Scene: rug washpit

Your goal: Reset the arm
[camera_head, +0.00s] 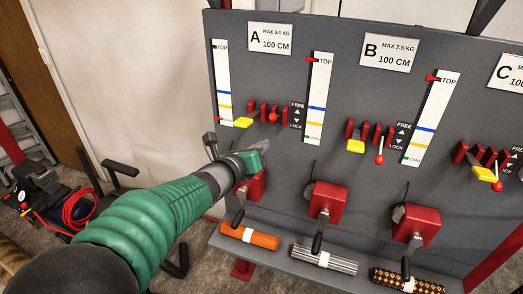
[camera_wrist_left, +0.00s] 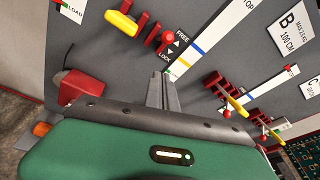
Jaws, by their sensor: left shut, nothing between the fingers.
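My left arm, in a green ribbed sleeve, reaches in from the lower left of the head view. Its gripper (camera_head: 264,148) is in front of the grey panel, below the levers of station A and above the leftmost red winch box (camera_head: 252,187). In the left wrist view the gripper fingers (camera_wrist_left: 163,82) are together and hold nothing. They point toward the panel near the FREE/LOCK label (camera_wrist_left: 175,45) and a red-knobbed lever (camera_wrist_left: 168,38). I cannot tell whether they touch the panel. My right gripper is in neither view.
The panel (camera_head: 345,95) carries scales, yellow-handled levers (camera_head: 356,146) and red-knobbed levers (camera_head: 379,158). More red winch boxes (camera_head: 335,200) stick out below. A ledge holds orange (camera_head: 265,240), striped (camera_head: 340,264) and patterned rolls (camera_head: 415,284). A compressor with red hose (camera_head: 75,210) stands left.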

